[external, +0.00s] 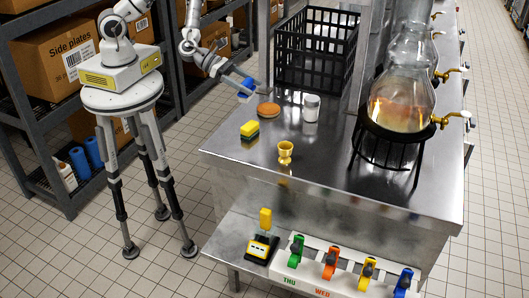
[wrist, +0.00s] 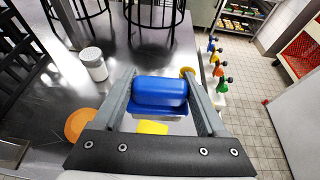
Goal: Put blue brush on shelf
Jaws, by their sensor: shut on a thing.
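My gripper (external: 246,87) is above the left edge of the steel counter (external: 330,185), near its back. It is shut on the blue brush (external: 244,86). In the wrist view the brush (wrist: 160,92) shows as a rounded blue block lying across between the two fingers of the gripper (wrist: 161,84); no bristles can be made out. A low steel shelf (external: 225,245) juts out at the counter's front left. A dark storage rack (external: 40,170) with shelves stands at the left. Which one is the task's shelf cannot be told.
On the counter are a brown disc (external: 268,110), a white jar (external: 311,108), a yellow-green sponge (external: 249,131), a yellow cup (external: 285,152), a black crate (external: 290,62) and glass vessels (external: 402,100). Colored-handled items (external: 330,263) line the front. The counter's front middle is clear.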

